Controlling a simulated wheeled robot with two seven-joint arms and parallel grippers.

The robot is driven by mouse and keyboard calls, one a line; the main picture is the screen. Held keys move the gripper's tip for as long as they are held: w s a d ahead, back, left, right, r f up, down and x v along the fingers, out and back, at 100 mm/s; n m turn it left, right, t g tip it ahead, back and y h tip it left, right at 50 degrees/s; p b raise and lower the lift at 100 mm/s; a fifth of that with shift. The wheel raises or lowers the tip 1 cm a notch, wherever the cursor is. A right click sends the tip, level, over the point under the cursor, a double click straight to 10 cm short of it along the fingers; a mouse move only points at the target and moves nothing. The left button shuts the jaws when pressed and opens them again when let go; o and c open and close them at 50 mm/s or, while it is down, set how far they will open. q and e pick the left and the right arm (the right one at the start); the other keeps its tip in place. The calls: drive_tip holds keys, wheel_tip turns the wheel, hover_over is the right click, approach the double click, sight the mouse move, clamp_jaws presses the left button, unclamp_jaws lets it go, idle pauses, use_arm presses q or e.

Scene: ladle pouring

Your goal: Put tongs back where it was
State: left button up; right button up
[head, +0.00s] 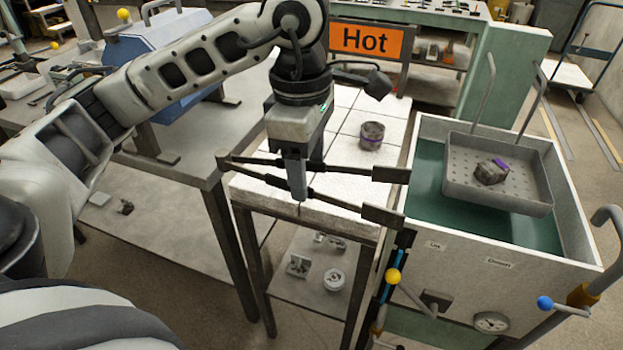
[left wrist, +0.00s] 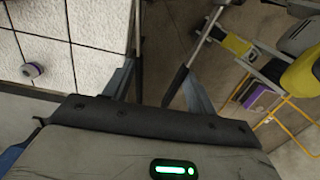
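The tongs (head: 335,170) are dark, with two long arms ending in flat paddles at the right, and the arms stand spread apart. My left gripper (head: 297,190) points down and is closed around the middle of the tongs. It holds them level above the front part of the white tiled table top (head: 345,130). In the left wrist view the tongs' arms (left wrist: 205,40) show between and beyond my left gripper's fingers (left wrist: 160,85). The exact contact is partly hidden. My right gripper is in neither view.
A grey cylinder with a purple band (head: 372,135) stands on the tiles. An orange "Hot" sign (head: 366,40) is behind. At right, a tank (head: 430,180) has a perforated basket (head: 470,190) holding a purple-marked lump (head: 491,172). Coloured-knob levers stand along its front.

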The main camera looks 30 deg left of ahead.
use_arm(q)
drive_tip(key=w+a+f, duration=0.2)
drive_tip(key=w+f, duration=0.1)
drive_tip(key=w+a+f+p, duration=0.1)
drive_tip(key=w+a+f, duration=0.1)
drive_tip(key=w+f, duration=0.1)
drive_tip(key=w+a+f+p, duration=0.1)
drive_tip(key=w+a+f, duration=0.1)
drive_tip(key=w, duration=0.3)
drive_tip(key=shift+w+a+f, duration=0.15)
drive_tip(key=shift+a+f, duration=0.2)
drive_tip(key=shift+f, duration=0.1)
drive_tip(key=shift+w+a+f, duration=0.2)
drive_tip(key=shift+w+f, duration=0.05)
drive_tip(key=shift+f, duration=0.15)
wheel_tip(320, 180, down, 3)
drive_tip(key=shift+p, duration=0.75)
drive_tip(key=shift+f, duration=0.1)
drive_tip(key=o, duration=0.6)
drive_tip(key=shift+c, duration=0.2)
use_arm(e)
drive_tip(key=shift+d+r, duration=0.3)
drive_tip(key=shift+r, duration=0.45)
use_arm(q)
drive_tip(key=shift+w, duration=0.1)
